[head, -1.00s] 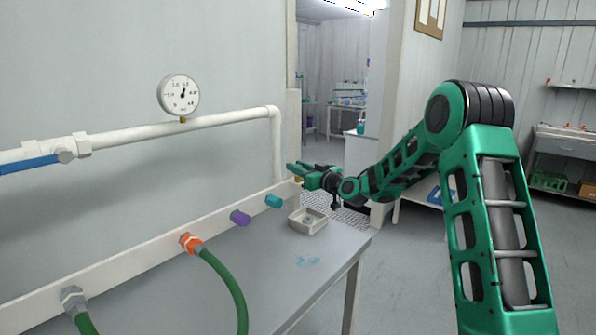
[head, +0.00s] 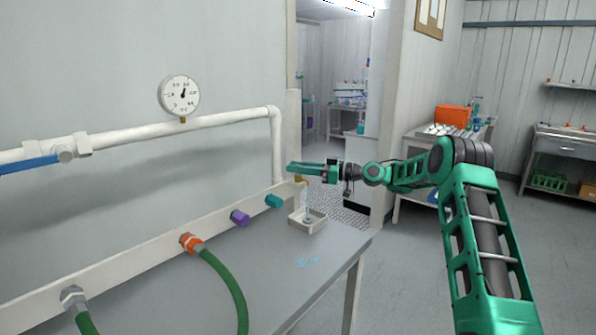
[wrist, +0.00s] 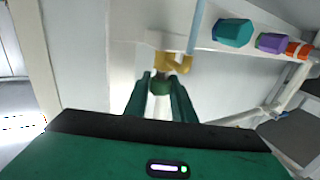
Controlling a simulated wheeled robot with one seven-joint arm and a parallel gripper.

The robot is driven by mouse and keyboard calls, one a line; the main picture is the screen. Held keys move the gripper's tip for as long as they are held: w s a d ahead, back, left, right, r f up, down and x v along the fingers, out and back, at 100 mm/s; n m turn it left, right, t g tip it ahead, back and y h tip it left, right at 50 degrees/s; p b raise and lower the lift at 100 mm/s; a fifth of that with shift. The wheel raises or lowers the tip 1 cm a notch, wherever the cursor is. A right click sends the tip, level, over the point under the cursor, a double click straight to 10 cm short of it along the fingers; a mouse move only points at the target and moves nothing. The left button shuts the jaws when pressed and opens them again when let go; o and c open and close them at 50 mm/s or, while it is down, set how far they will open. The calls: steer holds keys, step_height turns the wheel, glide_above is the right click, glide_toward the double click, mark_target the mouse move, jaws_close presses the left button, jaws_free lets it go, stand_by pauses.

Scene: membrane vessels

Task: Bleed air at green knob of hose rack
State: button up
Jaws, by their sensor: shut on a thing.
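The hose rack (head: 140,256) is a long white rail along the wall. At its far end a brass valve (head: 299,180) sticks out, and it also shows in the wrist view (wrist: 172,63). The dark green knob (wrist: 160,87) sits on that valve. My gripper (head: 293,168) is shut on the knob, with one finger on each side of it in the wrist view (wrist: 161,90). A thin pale blue stream (head: 307,200) runs from the valve down into a small square tray (head: 295,223) on the bench.
Teal (head: 273,201), purple (head: 240,217) and orange (head: 190,242) fittings sit along the rack. A green hose (head: 225,280) hangs from the orange one. A white pipe (head: 200,122) with a round gauge (head: 179,95) runs above. The grey bench (head: 265,270) has blue smears.

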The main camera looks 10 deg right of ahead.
steer(key=shift+w+d+r, duration=0.15)
steer(key=shift+w+d, duration=0.05)
steer(key=shift+d, duration=0.2)
steer(key=o, duration=1.1)
steer(key=shift+c, duration=0.2)
steer(key=shift+a, duration=0.15)
steer(key=shift+s, duration=0.1)
steer(key=v, duration=1)
steer(key=shift+d, duration=0.45)
